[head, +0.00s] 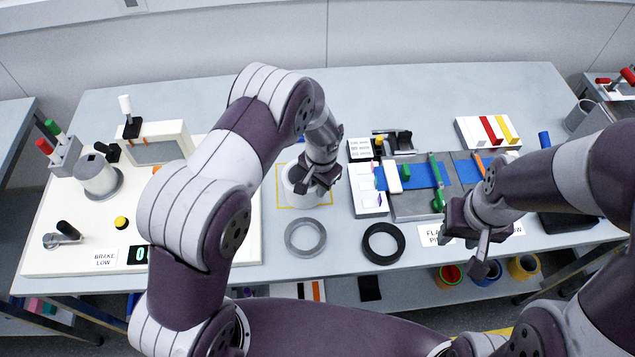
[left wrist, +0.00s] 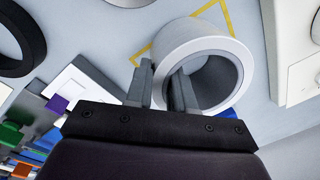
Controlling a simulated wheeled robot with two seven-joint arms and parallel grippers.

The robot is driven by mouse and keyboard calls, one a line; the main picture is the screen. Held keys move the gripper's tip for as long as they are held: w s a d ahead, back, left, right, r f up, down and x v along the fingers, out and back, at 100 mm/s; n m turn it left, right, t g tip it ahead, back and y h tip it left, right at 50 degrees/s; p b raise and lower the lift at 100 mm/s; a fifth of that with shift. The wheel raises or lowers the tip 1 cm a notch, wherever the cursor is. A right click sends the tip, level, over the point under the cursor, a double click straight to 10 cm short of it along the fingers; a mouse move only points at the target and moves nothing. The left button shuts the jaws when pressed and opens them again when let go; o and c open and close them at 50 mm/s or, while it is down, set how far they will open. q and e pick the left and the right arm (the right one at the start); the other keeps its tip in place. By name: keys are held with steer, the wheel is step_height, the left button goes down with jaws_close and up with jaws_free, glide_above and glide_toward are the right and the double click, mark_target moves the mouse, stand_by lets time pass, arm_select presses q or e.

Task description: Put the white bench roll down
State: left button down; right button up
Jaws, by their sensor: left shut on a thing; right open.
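The white bench roll (head: 294,190) is a short white cylinder with a grey bore, upright over a yellow outlined square (head: 279,199) on the grey table. In the left wrist view the roll (left wrist: 188,42) shows its open end, with yellow marking (left wrist: 226,14) beside it. My left gripper (head: 320,183) is shut on the roll's wall; in the left wrist view its fingers (left wrist: 164,88) straddle the wall, one inside the bore. Whether the roll's base touches the table is hidden. My right gripper (head: 464,252) is open and empty above the table's front edge.
A grey ring (head: 305,223) and a black ring (head: 383,230) lie in front of the roll. A white box (head: 369,203) stands close to its right. A white panel (head: 215,247) with fixtures fills the left. The table behind is clear.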

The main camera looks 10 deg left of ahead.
arm_select(q)
steer(key=c, duration=1)
jaws_free()
steer(key=shift+s, duration=0.1)
steer(key=shift+r, duration=0.2)
step_height(320, 180, up, 11)
steer(key=b, duration=0.3)
steer(key=s+a+r+n, duration=0.1)
steer(key=s+a+n, duration=0.1)
steer(key=s, duration=0.4)
steer(key=s+a+r+n, duration=0.1)
steer(key=s+a+r, duration=0.1)
steer(key=s, duration=0.3)
steer(key=s+a+r+n+t, duration=0.1)
steer(key=s+a+n, duration=0.1)
steer(key=s+a, duration=0.2)
steer(key=shift+s+a+r+n+h, duration=0.1)
steer(key=shift+s+n+h, duration=0.1)
steer(key=shift+s, duration=0.45)
steer(key=shift+s+a+r+n+h, duration=0.1)
steer(key=shift+s+h, duration=0.1)
steer(key=shift+s, duration=0.45)
